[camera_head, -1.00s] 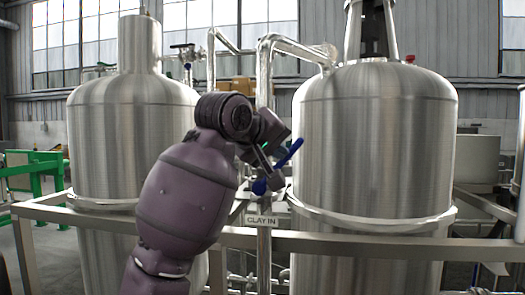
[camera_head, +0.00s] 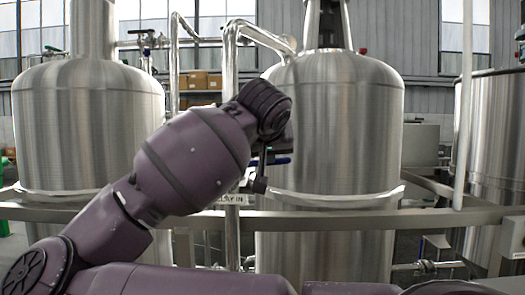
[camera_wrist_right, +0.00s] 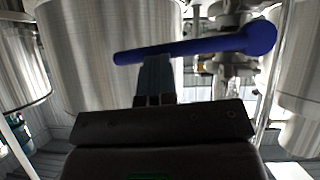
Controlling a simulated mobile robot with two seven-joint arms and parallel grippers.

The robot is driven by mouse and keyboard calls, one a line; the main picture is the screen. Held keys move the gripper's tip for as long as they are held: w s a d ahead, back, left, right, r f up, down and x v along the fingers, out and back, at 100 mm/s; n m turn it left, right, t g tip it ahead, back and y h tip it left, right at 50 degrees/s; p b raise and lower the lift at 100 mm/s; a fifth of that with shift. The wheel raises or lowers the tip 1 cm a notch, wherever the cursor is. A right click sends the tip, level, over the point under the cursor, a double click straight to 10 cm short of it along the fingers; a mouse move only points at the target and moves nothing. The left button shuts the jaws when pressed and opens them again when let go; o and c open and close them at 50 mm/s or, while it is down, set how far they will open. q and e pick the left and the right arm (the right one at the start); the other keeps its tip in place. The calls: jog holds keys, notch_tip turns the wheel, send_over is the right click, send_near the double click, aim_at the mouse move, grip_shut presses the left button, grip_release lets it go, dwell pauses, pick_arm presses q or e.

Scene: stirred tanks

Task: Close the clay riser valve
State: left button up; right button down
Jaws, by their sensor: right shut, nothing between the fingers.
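The clay riser valve's blue lever (camera_wrist_right: 195,48) runs nearly level across the wrist view, its thick end at the valve body (camera_wrist_right: 235,75) on the right. In the head view a short piece of the lever (camera_head: 280,161) shows beside my right gripper (camera_head: 264,165); my arm hides the rest. The lever looks crosswise to the upright riser pipe (camera_head: 232,235). A "CLAY IN" label (camera_head: 232,199) is partly covered. My right gripper's fingers (camera_wrist_right: 153,78) are shut and empty, up against or just short of the lever; contact is unclear. My left gripper is not in view.
Steel tanks stand left (camera_head: 85,130) and right (camera_head: 335,130) of the riser, with another at the far right (camera_head: 495,150). A horizontal frame rail (camera_head: 330,219) crosses in front. Another pipe (camera_head: 174,65) rises behind.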

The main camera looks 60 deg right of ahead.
jog(key=shift+d+f, duration=0.1)
jog(key=shift+f, duration=0.2)
jog(key=shift+s, duration=0.1)
dwell(0.3)
